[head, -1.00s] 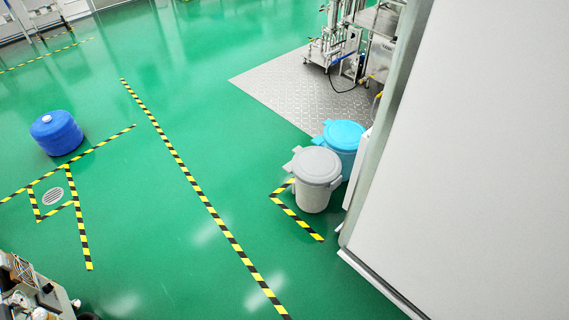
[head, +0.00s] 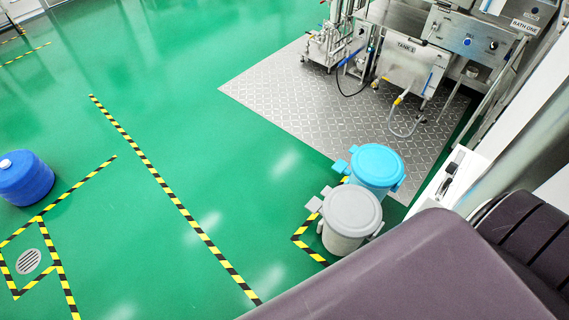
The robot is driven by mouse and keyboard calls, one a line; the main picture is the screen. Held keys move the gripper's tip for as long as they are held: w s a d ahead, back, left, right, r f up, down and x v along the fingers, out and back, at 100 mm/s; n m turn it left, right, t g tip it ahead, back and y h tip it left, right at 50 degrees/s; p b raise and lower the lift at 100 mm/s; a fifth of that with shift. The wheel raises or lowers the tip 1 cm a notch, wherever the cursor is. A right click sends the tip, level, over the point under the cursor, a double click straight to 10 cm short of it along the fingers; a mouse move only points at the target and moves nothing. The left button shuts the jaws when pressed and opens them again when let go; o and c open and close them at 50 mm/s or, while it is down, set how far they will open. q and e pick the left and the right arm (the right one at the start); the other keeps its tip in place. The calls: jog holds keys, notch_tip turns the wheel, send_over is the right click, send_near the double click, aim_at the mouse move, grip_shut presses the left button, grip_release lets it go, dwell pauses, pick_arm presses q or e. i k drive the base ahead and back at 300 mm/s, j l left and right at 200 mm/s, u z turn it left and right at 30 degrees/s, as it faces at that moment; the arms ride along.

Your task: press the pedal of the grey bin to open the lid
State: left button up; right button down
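The grey bin (head: 350,218) stands on the green floor right of the middle in the head view. Its round grey lid is shut. Small grey tabs stick out on its left side; I cannot tell whether one is the pedal. The blue-lidded bin (head: 377,167) stands right behind it, also shut. Neither of my grippers shows in the view, and nothing of mine is seen touching the grey bin.
Yellow-black tape (head: 175,202) runs along the floor left of the bins, with open green floor around it. A blue drum (head: 24,178) stands at far left. A metal floor plate (head: 300,96) and washer equipment (head: 415,68) lie behind. A large dark purplish-grey surface (head: 410,275) fills the lower right.

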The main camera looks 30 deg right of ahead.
aim_at(315, 204)
jog(key=i+z, duration=0.3)
jog(key=i, duration=0.15)
jog(key=i+j+z, duration=0.25)
jog(key=i, duration=0.2)
jog(key=i+j+z, duration=0.5)
jog(key=z, duration=0.2)
jog(key=i+j+z, duration=0.3)
jog(key=z, duration=0.15)
jog(key=i+j+z, duration=0.2)
jog(key=j+z, duration=0.2)
jog(key=i+j+z, duration=0.1)
jog(key=j+z, duration=0.35)
jog(key=i+j+z, duration=0.1)
jog(key=j+z, duration=0.3)
